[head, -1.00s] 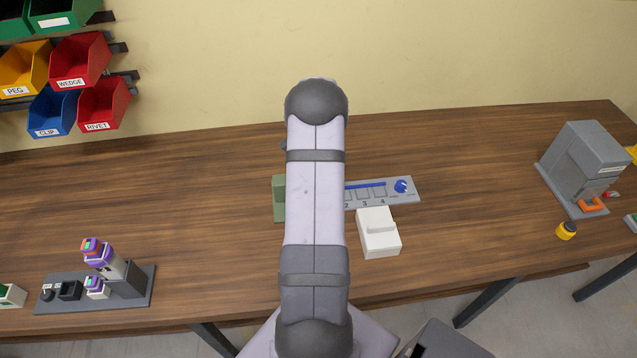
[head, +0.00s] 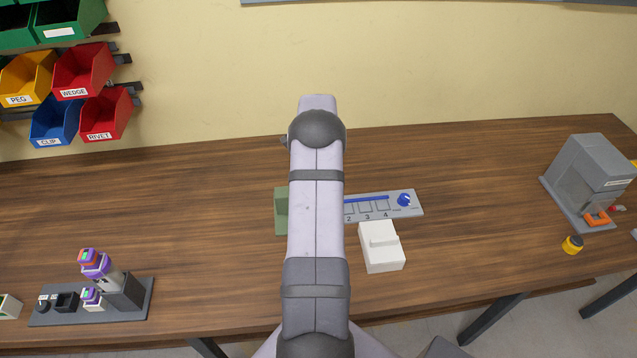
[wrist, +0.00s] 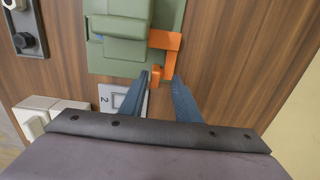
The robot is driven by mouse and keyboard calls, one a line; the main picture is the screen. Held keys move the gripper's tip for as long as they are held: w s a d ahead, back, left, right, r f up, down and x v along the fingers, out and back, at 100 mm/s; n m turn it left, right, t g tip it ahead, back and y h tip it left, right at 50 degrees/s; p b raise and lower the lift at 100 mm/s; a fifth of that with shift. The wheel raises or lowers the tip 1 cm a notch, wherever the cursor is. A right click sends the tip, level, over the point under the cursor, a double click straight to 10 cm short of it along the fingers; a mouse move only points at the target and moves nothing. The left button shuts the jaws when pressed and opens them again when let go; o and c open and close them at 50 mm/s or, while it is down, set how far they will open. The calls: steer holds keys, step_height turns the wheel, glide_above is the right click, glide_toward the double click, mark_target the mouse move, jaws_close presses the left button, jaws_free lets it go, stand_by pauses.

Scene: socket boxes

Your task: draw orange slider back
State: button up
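The orange slider (wrist: 167,44) is on the edge of a green box (wrist: 120,35) in the wrist view. In the head view only the left edge of the green box (head: 281,210) shows. My arm hides the slider and the gripper there.
A grey panel with a blue slide and knob (head: 404,200) lies right of my arm. A white box (head: 381,255) stands in front of it. A grey machine (head: 590,175) is far right and a dark fixture (head: 125,295) is at left.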

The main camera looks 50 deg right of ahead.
steer(key=shift+s+a+f, duration=0.1)
steer(key=shift+a, duration=0.05)
steer(key=shift+r+b, duration=1.15)
steer(key=shift+r, duration=2.55)
